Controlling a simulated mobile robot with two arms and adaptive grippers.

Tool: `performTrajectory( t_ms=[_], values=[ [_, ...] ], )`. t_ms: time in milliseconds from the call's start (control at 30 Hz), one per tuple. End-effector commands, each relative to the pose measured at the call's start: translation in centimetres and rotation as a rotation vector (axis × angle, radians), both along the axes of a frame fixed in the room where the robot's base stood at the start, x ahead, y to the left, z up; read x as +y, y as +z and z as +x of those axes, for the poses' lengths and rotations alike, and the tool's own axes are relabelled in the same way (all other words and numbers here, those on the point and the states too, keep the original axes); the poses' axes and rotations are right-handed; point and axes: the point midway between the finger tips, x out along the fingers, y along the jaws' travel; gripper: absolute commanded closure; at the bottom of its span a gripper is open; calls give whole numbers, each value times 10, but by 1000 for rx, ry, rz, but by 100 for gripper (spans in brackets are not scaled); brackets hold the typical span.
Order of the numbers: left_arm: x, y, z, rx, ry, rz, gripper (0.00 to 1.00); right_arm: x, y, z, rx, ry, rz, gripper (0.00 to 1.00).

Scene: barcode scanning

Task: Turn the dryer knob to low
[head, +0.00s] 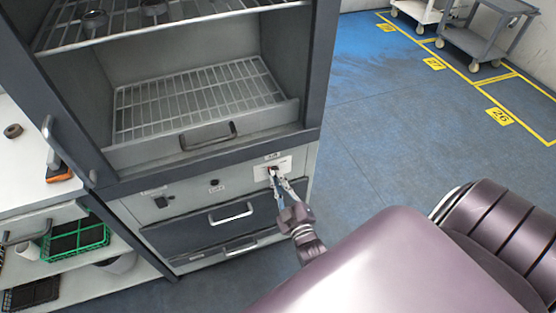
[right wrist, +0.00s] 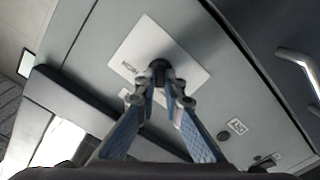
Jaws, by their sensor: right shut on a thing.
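The dryer knob (right wrist: 158,70) is a small dark round knob on a white label plate (right wrist: 186,48) on the dryer's front panel. The plate also shows in the head view (head: 287,166), at the right end of the panel. My right gripper (head: 273,178) is at the knob, and in the right wrist view its fingertips (right wrist: 160,96) are shut on it. The fingers partly cover the knob, and I cannot read its setting. My left gripper is in neither view.
The dryer (head: 185,192) has an open chamber with a wire rack (head: 190,95) above the panel and handled drawers (head: 225,222) below. A white side table (head: 30,150) stands at left. Blue floor (head: 400,130) lies open at right, with grey carts (head: 480,42) farther back.

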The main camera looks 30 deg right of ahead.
Motion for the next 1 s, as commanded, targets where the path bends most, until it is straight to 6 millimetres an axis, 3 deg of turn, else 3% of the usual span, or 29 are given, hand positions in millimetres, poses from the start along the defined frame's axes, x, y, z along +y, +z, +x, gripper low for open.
performTrajectory(
  t_ms=[333, 833, 867, 1000],
  values=[
    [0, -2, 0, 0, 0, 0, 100, 0, -2, -1, 32, 0, -116, 100],
    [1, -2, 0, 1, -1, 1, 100, 0, -2, -1, 36, 0, -132, 100],
    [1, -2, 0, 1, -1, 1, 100, 1, -2, -1, 36, 0, -132, 89],
    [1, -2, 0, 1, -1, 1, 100, 0, -1, -1, 35, 0, -132, 74]
  ],
)
